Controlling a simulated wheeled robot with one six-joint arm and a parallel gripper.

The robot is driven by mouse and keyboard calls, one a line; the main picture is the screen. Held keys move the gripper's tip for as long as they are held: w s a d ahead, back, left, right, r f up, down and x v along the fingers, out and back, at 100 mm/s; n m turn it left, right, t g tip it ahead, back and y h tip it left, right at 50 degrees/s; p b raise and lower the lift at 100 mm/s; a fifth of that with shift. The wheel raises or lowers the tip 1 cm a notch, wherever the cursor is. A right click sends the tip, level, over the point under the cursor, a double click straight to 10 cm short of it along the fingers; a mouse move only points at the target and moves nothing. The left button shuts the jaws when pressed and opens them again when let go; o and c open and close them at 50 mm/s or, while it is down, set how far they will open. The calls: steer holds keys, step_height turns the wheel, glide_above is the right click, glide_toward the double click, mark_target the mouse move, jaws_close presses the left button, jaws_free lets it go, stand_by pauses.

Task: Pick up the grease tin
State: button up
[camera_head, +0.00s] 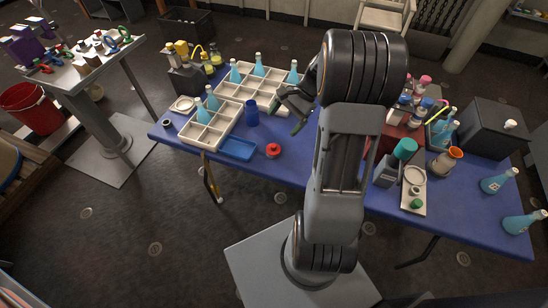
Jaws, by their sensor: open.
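My gripper (288,112) is open and empty. It is at the left of my arm, above the blue table (295,170), near the white divided crates. A small round red tin (273,151) sits near the table's front edge, below and left of my gripper in the picture and apart from it. It may be the grease tin, but no label is readable. A dark blue cup (252,112) stands just left of my gripper. My arm hides the middle of the table.
White divided crates (200,134) with blue flasks and a blue tray (238,149) are left of the red tin. A dark box (492,128), several flasks and an orange-rimmed jar (447,159) crowd the right side. A side table (85,72) stands far left.

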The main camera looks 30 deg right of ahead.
steer(key=d+f+m+t+y+b, duration=0.1)
steer(key=d+f+m, duration=0.1)
steer(key=d+f, duration=0.1)
steer(key=w+d+f+m+t+y+b, duration=0.1)
steer(key=d+f+m+y, duration=0.1)
steer(key=f, duration=0.4)
steer(key=d+f+m+t+y+b, duration=0.1)
steer(key=d+f+m+y, duration=0.1)
steer(key=d+f, duration=0.3)
steer(key=shift+w+d+m+t, duration=0.2)
steer(key=shift+m+t, duration=0.1)
steer(key=shift+m, duration=0.5)
steer(key=shift+w+a+f, duration=0.1)
steer(key=shift+a+f, duration=0.1)
steer(key=shift+f, duration=0.1)
glide_toward(273, 149)
steer(key=w+a+f, duration=0.1)
steer(key=f, duration=0.1)
steer(key=w+a+f, duration=0.1)
steer(key=a, duration=0.1)
steer(key=shift+w+a+f+p, duration=0.1)
steer(key=shift+a+f+p, duration=0.05)
steer(key=shift+f+p, duration=0.2)
steer(key=shift+p+x, duration=0.4)
steer(key=shift+x, duration=2.3)
steer(key=shift+r, duration=0.15)
steer(key=shift+c, duration=0.4)
steer(key=c, duration=1)
